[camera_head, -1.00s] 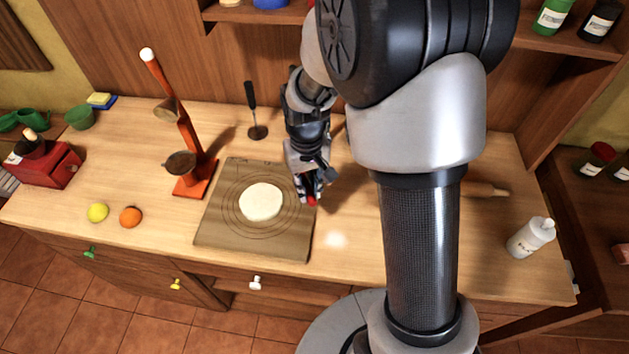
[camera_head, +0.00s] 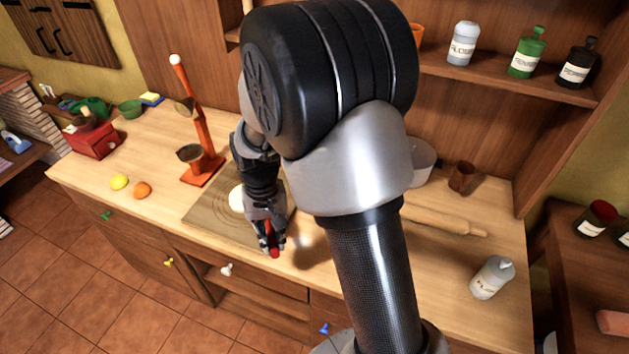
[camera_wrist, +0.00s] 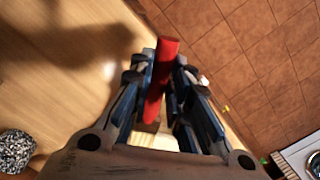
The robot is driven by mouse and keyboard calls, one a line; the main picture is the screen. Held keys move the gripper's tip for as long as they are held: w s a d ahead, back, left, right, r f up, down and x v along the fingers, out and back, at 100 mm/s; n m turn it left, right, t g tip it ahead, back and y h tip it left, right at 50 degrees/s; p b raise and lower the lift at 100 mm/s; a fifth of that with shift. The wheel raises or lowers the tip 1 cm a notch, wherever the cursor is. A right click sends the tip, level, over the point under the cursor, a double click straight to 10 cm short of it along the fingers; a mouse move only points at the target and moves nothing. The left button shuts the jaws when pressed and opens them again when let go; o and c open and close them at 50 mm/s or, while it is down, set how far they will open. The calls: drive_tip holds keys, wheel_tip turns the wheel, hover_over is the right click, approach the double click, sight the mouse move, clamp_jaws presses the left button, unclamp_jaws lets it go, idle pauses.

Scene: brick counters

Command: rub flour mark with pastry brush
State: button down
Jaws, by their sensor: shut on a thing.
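The pastry brush shows mainly as a red handle (camera_head: 274,251) in the head view. My gripper (camera_head: 271,240) is shut on it over the counter's front edge, near the mat's front right corner. In the wrist view the red handle (camera_wrist: 163,70) lies between the fingers of my gripper (camera_wrist: 161,76), with pale bristles (camera_wrist: 153,141) toward the palm side. The flour mark (camera_head: 306,241) is a faint pale patch on the wood just right of my gripper, partly beside my arm. A small bright patch (camera_wrist: 108,71) on the wood in the wrist view may be the same mark.
A pastry mat (camera_head: 208,206) with white dough (camera_head: 236,199) lies left of my gripper. A red-orange stand (camera_head: 203,150), a lemon (camera_head: 119,182) and an orange (camera_head: 142,190) are farther left.

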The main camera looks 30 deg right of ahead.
drive_tip(key=r+m+y, duration=0.1)
drive_tip(key=m+y, duration=0.1)
drive_tip(key=m, duration=0.2)
drive_tip(key=d+r+m+y, duration=0.1)
drive_tip(key=m, duration=0.3)
drive_tip(key=d+r+m+y, duration=0.1)
drive_tip(key=m+y, duration=0.1)
drive_tip(key=m, duration=0.2)
drive_tip(key=shift+s+m+y, duration=0.1)
drive_tip(key=shift+m+y, duration=0.2)
drive_tip(key=shift+m, duration=0.1)
drive_tip(key=w+d+r+m+t+y, duration=0.1)
drive_tip(key=w+d+r+m+t, duration=0.4)
drive_tip(key=d+r+m+t, duration=0.5)
wheel_tip(320, 180, down, 7)
drive_tip(key=a+m+b, duration=0.2)
drive_tip(key=b, duration=0.3)
drive_tip(key=shift+a+f, duration=0.15)
drive_tip(key=shift+a, duration=0.2)
